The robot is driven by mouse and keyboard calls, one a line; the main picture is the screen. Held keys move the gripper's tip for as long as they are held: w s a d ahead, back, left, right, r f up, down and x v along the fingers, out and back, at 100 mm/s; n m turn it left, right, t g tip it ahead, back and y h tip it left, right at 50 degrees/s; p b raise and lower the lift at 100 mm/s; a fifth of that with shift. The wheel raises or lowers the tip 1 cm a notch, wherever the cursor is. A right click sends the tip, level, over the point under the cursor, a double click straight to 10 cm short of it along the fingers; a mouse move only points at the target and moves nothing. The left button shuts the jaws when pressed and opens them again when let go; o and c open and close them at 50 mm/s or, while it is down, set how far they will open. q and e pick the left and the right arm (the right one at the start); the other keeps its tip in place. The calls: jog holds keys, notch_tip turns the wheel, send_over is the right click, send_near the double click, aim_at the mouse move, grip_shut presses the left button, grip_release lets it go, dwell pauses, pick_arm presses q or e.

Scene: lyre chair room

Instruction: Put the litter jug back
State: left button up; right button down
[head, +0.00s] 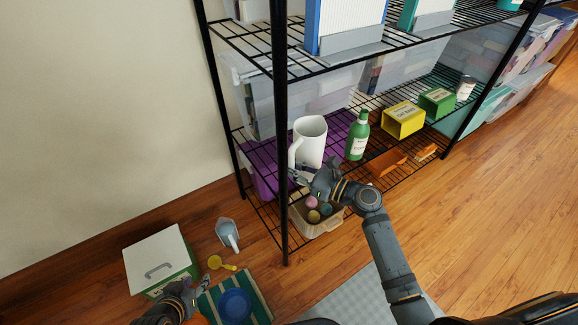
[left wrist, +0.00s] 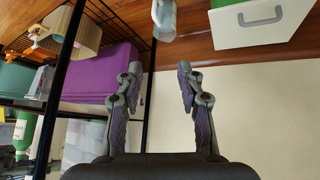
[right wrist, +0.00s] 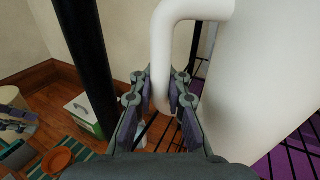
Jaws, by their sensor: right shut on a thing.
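The white litter jug (head: 312,146) stands upright at the lower shelf level, just behind the front left post; I cannot tell whether its base touches the shelf. My right gripper (head: 306,182) is at the jug's left side. In the right wrist view, the right gripper (right wrist: 165,88) is shut on the jug's handle (right wrist: 172,50), and the white body (right wrist: 265,75) fills the right side. My left gripper (head: 196,290) is low over the floor, beside the white-lidded box. In the left wrist view its fingers (left wrist: 160,85) are apart with nothing between them.
The black shelf post (head: 280,110) is close to my right gripper. A green bottle (head: 357,136) and yellow box (head: 403,119) stand right of the jug. A bin of balls (head: 327,222) sits below.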

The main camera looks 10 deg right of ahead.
pick_arm(q)
jog(key=shift+w, duration=0.1)
pick_arm(e)
jog(key=c, duration=1.3)
grip_release()
pick_arm(q)
jog(key=shift+r, duration=0.1)
pick_arm(e)
jog(key=shift+r, duration=0.1)
